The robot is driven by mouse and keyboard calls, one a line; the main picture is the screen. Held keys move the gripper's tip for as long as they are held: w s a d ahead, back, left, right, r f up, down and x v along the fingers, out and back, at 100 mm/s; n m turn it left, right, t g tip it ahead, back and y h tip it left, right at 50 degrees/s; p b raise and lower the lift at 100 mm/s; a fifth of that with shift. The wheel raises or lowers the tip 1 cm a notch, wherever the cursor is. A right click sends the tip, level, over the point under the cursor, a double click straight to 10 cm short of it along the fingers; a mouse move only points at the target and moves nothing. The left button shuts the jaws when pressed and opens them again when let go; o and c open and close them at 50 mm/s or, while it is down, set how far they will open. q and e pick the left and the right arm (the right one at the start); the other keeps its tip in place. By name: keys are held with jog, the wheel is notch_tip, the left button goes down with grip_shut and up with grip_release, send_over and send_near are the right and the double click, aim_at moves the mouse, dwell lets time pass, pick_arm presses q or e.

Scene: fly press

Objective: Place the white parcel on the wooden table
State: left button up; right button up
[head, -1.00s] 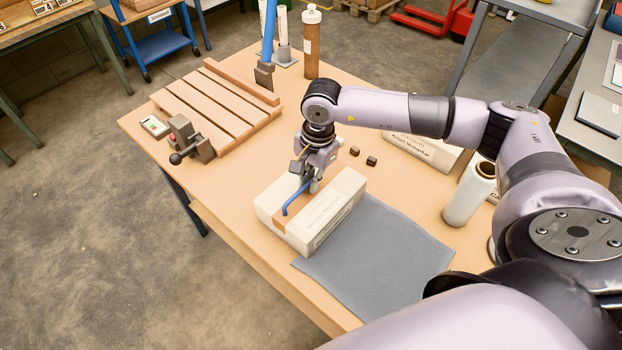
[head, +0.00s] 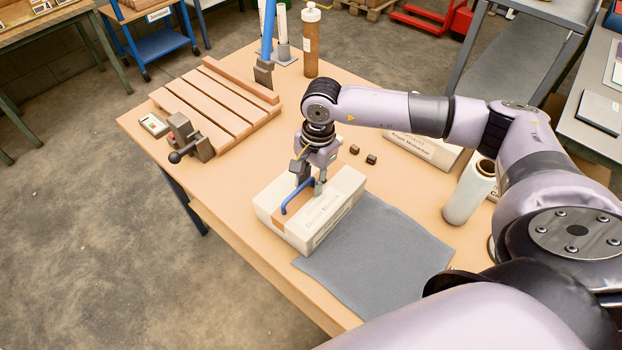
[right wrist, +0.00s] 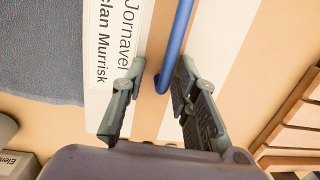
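The white parcel (head: 335,205) has a brown band and a blue handle (head: 293,196) on top. It sits on the wooden table (head: 240,200), next to the grey mat; whether its edge overlaps the mat I cannot tell. My right gripper (head: 310,182) is just above the parcel with its fingers spread. In the right wrist view the parcel (right wrist: 210,40) lies beneath, and the blue handle (right wrist: 174,50) runs between the open fingertips (right wrist: 160,75) with gaps beside it. My left gripper is not in view.
The grey mat (head: 385,255) lies right of the parcel. A labelled box (head: 425,150), a white roll (head: 468,195) and two small dark blocks (head: 371,160) are behind and right. A slatted wooden rack (head: 215,105) and a clamp (head: 190,138) stand at the left.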

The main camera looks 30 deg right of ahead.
jog(key=shift+r+b, duration=0.4)
jog(key=shift+r, duration=0.1)
notch_tip(320, 180, up, 11)
jog(key=d+b, duration=0.1)
jog(key=b, duration=0.2)
jog(key=shift+r+b, duration=0.2)
jog(key=shift+b, duration=0.1)
jog(key=shift+s, duration=0.1)
